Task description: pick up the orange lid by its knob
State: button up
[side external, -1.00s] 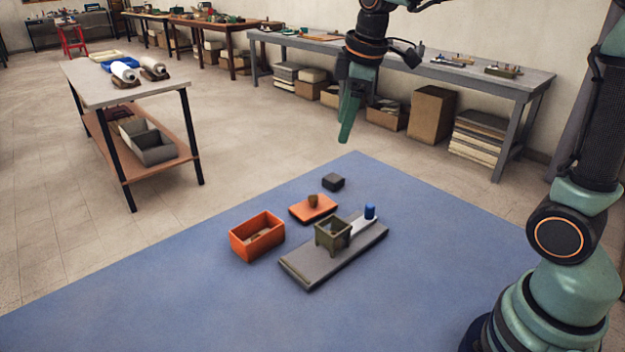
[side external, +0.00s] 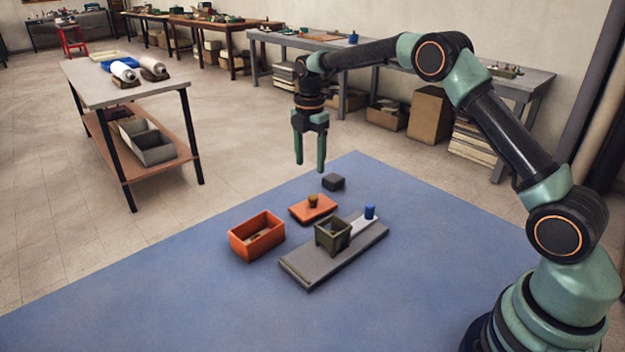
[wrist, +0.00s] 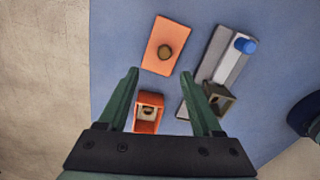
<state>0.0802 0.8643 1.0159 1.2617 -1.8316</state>
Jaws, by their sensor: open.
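The orange lid (side external: 301,210) lies flat on the blue mat, with a brownish knob (side external: 313,201) standing up near its middle. In the wrist view the lid (wrist: 157,38) and its round knob (wrist: 165,52) lie beyond my fingertips, near the top. My gripper (side external: 310,167) is open and empty, pointing down, in the air above the lid's area. In the wrist view my gripper (wrist: 160,75) shows both fingers apart with nothing between the tips. The orange box (side external: 257,236) stands open beside the lid, with something small inside; it also shows in the wrist view (wrist: 149,99).
A grey slab (side external: 350,255) bears an olive open-topped holder (side external: 332,235) and a blue-capped piece (side external: 370,212), right of the lid. A dark block (side external: 333,182) sits behind the lid. The front of the blue mat (side external: 200,315) is clear.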

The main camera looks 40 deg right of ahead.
send_over(313, 197)
jog(key=f, duration=0.2)
jog(key=w+f, duration=0.1)
jog(key=f, duration=0.1)
jog(key=shift+f, duration=0.35)
jog(key=shift+s+f, duration=0.2)
jog(key=shift+f, duration=1.15)
jog(key=shift+s+f, duration=0.2)
jog(key=shift+f, duration=1.15)
grip_shut()
